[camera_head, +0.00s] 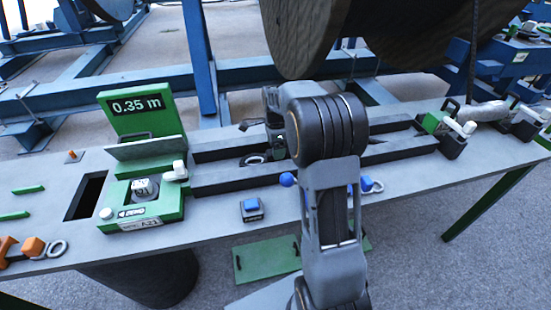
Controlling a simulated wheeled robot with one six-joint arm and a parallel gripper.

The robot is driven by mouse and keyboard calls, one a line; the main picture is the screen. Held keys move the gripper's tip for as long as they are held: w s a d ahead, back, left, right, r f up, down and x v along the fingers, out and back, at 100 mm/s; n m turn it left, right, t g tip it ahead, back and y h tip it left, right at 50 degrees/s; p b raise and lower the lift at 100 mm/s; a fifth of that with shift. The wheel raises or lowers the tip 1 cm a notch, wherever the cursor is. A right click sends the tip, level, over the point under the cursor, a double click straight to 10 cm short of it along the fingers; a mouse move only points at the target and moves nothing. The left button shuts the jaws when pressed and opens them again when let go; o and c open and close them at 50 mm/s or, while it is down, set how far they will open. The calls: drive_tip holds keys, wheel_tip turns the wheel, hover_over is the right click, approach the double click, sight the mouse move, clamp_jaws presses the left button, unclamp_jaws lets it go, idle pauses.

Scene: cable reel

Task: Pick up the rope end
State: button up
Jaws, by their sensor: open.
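A dark rope (472,62) hangs down in front of the blue frame at the right. It drops toward the green and black clamp unit (447,132) at the right end of the bench. I cannot clearly make out the rope's end there. My gripper (256,126) is over the middle of the bench, left of my arm's large joint, and partly hidden by my own arm. It is open, with no rope seen in it, and well apart from the hanging rope.
A large wooden reel (305,35) hangs above the bench (215,222). A green measuring unit (140,108) reading 0.35 m stands at left. A grey roll (487,111) lies by the right clamp. Rails cross the middle.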

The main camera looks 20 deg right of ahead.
drive_tip(key=shift+w+f+b, duration=0.15)
drive_tip(key=shift+f+b, duration=0.15)
drive_tip(key=shift+f, duration=2.35)
drive_tip(key=shift+r, duration=0.1)
clamp_jaws()
